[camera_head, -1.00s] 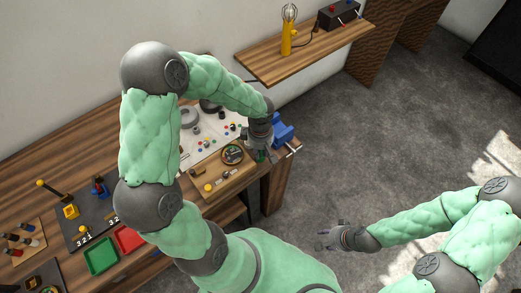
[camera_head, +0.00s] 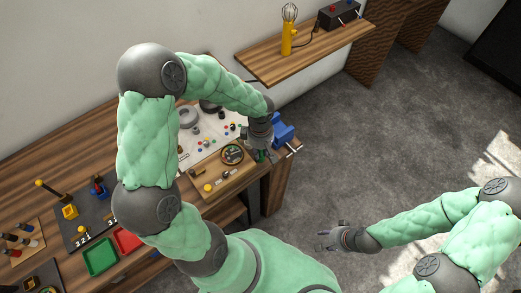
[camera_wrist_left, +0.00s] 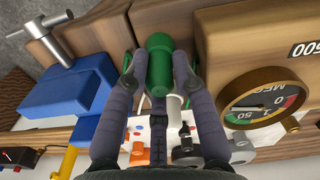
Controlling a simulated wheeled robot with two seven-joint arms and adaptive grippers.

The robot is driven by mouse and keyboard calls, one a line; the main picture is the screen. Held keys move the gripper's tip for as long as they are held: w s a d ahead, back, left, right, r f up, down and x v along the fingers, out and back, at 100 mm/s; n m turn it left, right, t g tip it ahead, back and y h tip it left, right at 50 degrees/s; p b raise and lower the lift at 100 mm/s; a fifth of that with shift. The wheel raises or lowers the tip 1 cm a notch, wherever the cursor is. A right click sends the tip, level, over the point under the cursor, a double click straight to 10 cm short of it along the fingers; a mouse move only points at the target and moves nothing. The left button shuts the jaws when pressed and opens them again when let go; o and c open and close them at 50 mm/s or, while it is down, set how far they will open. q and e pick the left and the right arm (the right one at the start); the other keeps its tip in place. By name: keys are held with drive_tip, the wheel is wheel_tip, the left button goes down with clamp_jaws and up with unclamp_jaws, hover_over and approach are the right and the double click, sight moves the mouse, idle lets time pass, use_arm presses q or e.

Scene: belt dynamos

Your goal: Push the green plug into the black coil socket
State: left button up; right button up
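The green plug (camera_wrist_left: 160,65) stands between the fingers of my left gripper (camera_wrist_left: 160,72) in the left wrist view. My right gripper (camera_head: 325,240) is empty and open above the floor, away from the bench.
A blue vise (camera_wrist_left: 75,95) with a metal handle is close left of the left fingers. A round brass-rimmed gauge (camera_wrist_left: 262,105) is close on their right. Green (camera_head: 100,256) and red (camera_head: 128,240) trays sit left.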

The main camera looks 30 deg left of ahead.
use_arm(q)
clamp_jaws()
drive_tip(key=shift+r, duration=0.15)
use_arm(e)
drive_tip(key=shift+r, duration=0.1)
use_arm(q)
drive_tip(key=shift+r+p, duration=1.15)
drive_tip(key=shift+r, duration=0.95)
use_arm(e)
drive_tip(key=shift+r, duration=1.05)
